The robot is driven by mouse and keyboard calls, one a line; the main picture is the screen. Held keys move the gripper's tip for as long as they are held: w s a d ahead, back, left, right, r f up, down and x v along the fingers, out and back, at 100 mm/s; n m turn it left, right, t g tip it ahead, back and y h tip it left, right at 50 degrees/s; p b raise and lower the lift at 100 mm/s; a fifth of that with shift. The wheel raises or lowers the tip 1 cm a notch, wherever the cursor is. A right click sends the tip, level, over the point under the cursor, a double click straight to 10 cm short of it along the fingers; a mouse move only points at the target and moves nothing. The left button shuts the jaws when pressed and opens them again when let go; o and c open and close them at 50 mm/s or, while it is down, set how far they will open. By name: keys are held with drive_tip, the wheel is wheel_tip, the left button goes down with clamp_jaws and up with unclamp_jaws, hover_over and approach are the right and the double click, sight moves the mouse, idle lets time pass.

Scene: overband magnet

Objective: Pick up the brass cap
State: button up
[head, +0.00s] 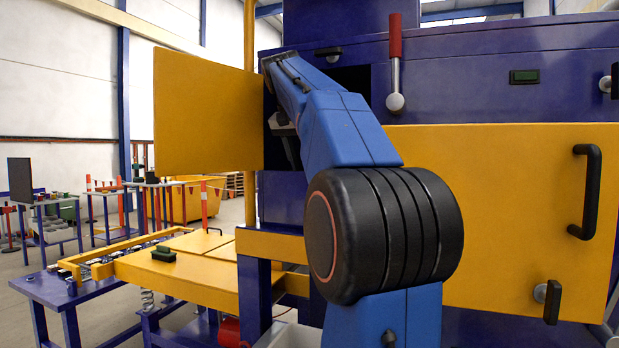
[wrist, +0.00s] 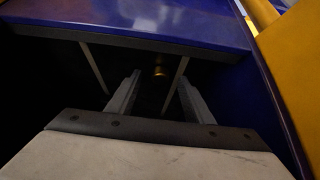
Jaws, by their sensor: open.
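The brass cap (wrist: 160,71) shows in the wrist view as a small gold-brown shape in the dark inside of the cabinet. It lies ahead of my gripper (wrist: 158,82), roughly in line with the gap between the two grey fingers. The fingers are apart with nothing held between them. How far the cap is from the fingertips is hard to tell in the dark. In the head view my arm reaches into the opening beside the swung-open yellow door (head: 208,116). The cap cannot be seen there, and my fingertips are hidden.
The blue cabinet edge (wrist: 140,20) runs across the top of the wrist view, close to my gripper. Two thin slanted strips stand inside. A closed yellow panel (head: 500,220) with a black handle is at right. A yellow-topped bench (head: 180,268) stands below the door.

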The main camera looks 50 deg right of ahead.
drive_tip(key=shift+x, duration=0.9)
drive_tip(key=c, duration=1.1)
drive_tip(key=shift+c, duration=0.2)
drive_tip(key=shift+r, duration=0.15)
